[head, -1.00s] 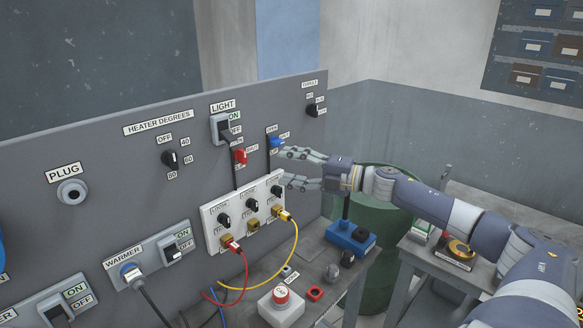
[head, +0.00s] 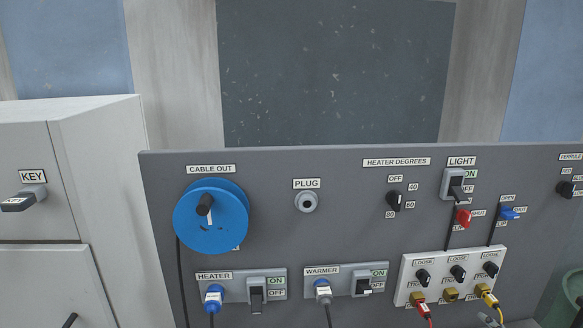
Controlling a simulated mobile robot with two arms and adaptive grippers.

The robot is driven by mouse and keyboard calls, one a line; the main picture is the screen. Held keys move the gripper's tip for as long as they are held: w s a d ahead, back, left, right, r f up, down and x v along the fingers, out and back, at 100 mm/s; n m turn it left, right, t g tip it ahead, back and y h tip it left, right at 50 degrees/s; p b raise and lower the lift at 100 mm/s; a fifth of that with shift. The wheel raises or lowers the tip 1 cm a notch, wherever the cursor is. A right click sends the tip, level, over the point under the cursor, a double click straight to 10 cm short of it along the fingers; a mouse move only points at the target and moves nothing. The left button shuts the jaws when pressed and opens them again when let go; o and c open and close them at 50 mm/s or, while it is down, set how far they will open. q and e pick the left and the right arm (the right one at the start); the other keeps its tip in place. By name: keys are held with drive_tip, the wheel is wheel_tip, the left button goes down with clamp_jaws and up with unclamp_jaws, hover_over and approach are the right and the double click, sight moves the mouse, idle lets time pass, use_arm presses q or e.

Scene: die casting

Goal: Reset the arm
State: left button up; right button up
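My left gripper is not in view. At the bottom edge on the right, a small grey piece (head: 489,320) by the yellow cable looks like a fingertip of my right gripper. The rest of that gripper and its arm are out of frame, so its opening cannot be told. It appears below the panel's white box and apart from the levers.
A grey cabinet (head: 100,150) stands left.

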drive_tip(key=s+a+f+m+g+h, duration=0.2)
drive_tip(key=s+a+f+m+g, duration=0.4)
drive_tip(key=s+a+f, duration=0.6)
drive_tip(key=s+a+f+m+g+y, duration=0.1)
drive_tip(key=s+a+m+g, duration=0.15)
drive_tip(key=s+a, duration=0.4)
drive_tip(key=s+a+m+g+y, duration=0.1)
drive_tip(key=s+a+g, duration=0.3)
drive_tip(key=s, duration=0.5)
wheel_tip(320, 180, down, 27)
drive_tip(key=s+b, duration=0.2)
drive_tip(key=s+d+f+g+b, duration=0.1)
drive_tip(key=s+f, duration=0.7)
drive_tip(key=f, duration=0.1)
drive_tip(key=s+d+f+g+b, duration=0.1)
drive_tip(key=s+d+f, duration=0.1)
drive_tip(key=s+f, duration=0.6)
drive_tip(key=shift+s+d+f+n, duration=0.25)
drive_tip(key=shift+f+n, duration=0.1)
drive_tip(key=shift+f, duration=0.6)
